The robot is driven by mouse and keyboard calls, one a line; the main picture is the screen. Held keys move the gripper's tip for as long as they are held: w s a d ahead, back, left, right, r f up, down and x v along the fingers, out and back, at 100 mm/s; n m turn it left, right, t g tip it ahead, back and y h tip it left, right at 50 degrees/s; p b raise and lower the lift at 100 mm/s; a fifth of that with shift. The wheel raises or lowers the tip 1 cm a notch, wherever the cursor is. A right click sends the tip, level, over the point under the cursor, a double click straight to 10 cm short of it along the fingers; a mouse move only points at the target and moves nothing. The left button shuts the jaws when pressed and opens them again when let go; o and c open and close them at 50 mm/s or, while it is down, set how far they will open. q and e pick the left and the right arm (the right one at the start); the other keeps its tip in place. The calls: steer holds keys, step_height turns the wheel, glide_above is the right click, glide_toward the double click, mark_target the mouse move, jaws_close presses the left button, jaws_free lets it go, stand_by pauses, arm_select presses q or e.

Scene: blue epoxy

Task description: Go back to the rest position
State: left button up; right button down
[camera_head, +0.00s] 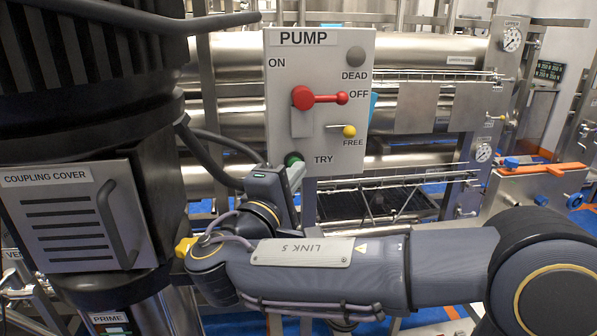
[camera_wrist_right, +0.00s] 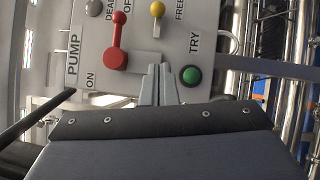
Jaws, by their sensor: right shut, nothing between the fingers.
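My right arm comes in from the right across the bottom of the head view, with its gripper (camera_head: 292,172) raised in front of the lower part of the PUMP panel (camera_head: 285,80). In the right wrist view the two grey fingers of this gripper (camera_wrist_right: 158,72) are together with nothing between them. They point at the panel, beside the green TRY button (camera_wrist_right: 191,76). In the head view the gripper partly covers this button (camera_head: 293,158); I cannot tell if they touch. My left gripper is not in view.
The red handle (camera_head: 318,97) points to OFF, and the yellow lever (camera_head: 348,131) is by FREE. A dark motor housing (camera_head: 85,75) and a coupling cover (camera_head: 80,215) stand close on the left. Steel tubes (camera_head: 430,50) lie behind; an orange-topped bench (camera_head: 540,170) is right.

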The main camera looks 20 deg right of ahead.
stand_by(0.3)
steer(key=s+d+f+m+g+y+p, duration=0.3)
steer(key=s+d+f+g+y, duration=0.3)
steer(key=s+d+f+g, duration=0.5)
steer(key=s+a+f+m+t+y, duration=0.1)
steer(key=s+f+m+y, duration=0.1)
steer(key=s+f+y, duration=0.5)
steer(key=s+a+f+m+t+y+p, duration=0.2)
steer(key=s+a+m+y, duration=0.2)
steer(key=a, duration=0.5)
steer(key=m+y, duration=0.1)
steer(key=m, duration=0.1)
steer(key=shift+s+a+m, duration=0.25)
steer(key=shift+s+m, duration=0.05)
steer(key=shift+m, duration=0.1)
